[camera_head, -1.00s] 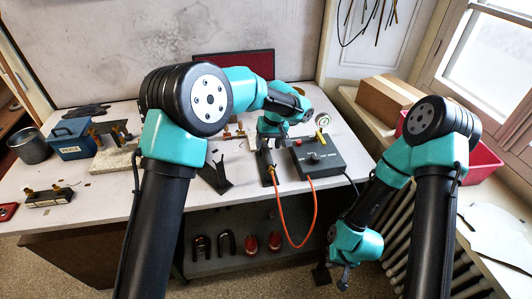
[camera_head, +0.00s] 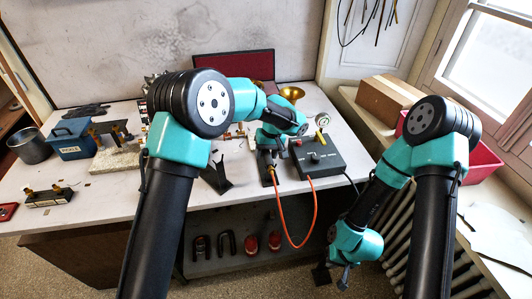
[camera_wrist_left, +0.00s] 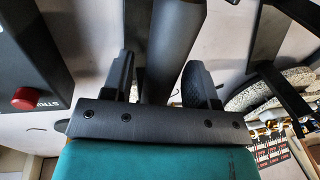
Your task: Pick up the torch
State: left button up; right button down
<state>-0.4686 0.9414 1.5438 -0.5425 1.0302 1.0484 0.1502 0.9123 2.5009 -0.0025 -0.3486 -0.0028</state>
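The torch shows in the left wrist view as a dark cylinder (camera_wrist_left: 168,45) running between my left gripper's two fingers (camera_wrist_left: 160,82). In the head view, the orange hose (camera_head: 283,210) leads up to the torch spot, where a dark holder (camera_head: 266,173) stands at the table's front edge. My left gripper (camera_head: 268,152) points down there and hides most of the torch. Its fingers stand apart on both sides of the cylinder, seemingly with small gaps; contact is unclear. My right gripper (camera_head: 332,277) hangs low, off the table, far from the torch; its finger opening is too small to judge.
A black control box (camera_head: 320,157) with a red button (camera_wrist_left: 25,98) stands close to the right of my left gripper. A black stand (camera_head: 216,176) is to its left. A brass horn bell (camera_head: 292,94) lies behind.

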pick_arm(q)
jog(key=c, duration=0.8)
jog(key=shift+r, duration=0.15)
notch_tip(320, 180, up, 9)
jog(key=shift+r, duration=0.4)
dwell(0.3)
